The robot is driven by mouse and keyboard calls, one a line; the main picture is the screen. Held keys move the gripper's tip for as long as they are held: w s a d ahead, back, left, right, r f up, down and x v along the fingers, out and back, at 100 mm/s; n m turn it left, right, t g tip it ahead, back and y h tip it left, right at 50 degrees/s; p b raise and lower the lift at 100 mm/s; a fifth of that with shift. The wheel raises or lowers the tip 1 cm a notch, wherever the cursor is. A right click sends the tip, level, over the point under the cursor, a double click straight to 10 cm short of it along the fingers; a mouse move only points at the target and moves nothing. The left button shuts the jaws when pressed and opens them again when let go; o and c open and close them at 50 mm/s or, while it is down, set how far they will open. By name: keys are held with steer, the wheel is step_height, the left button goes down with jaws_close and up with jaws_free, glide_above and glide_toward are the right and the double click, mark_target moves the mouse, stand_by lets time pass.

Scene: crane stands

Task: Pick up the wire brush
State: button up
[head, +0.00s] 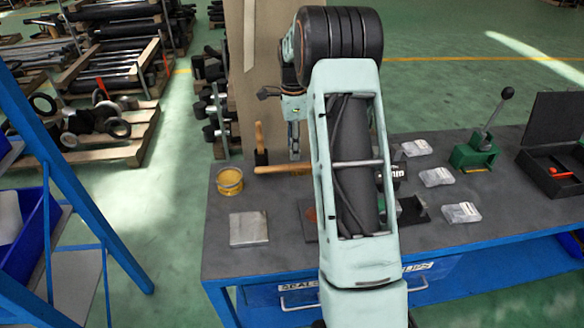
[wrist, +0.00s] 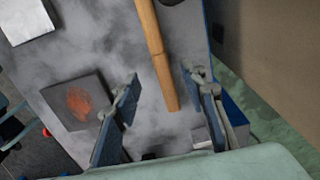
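A long wooden handle (head: 285,169) lies near the back edge of the bench, left of my arm. I cannot tell what is at its far end, so I cannot confirm it is the wire brush. A second, upright wooden handle (head: 258,136) with a dark lower part stands just behind its left end. My gripper (head: 294,150) is above the lying handle, pointing down. In the wrist view my gripper (wrist: 160,95) is open, and the end of the wooden handle (wrist: 155,50) shows between its fingers, not gripped.
The bench (head: 275,255) also holds a yellow jar (head: 229,181), a grey plate (head: 248,228), a dark plate with an orange patch (wrist: 78,102), several clear packets and a green lever tool (head: 475,152). A tan panel (head: 252,80) stands behind the bench. Blue shelving is at left.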

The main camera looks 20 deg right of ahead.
mark_target(294, 165)
steer(key=f, duration=0.4)
steer(key=f+p, duration=0.1)
steer(key=f, duration=0.3)
steer(key=shift+d+f, duration=0.2)
steer(key=shift+f, duration=0.05)
jaws_close()
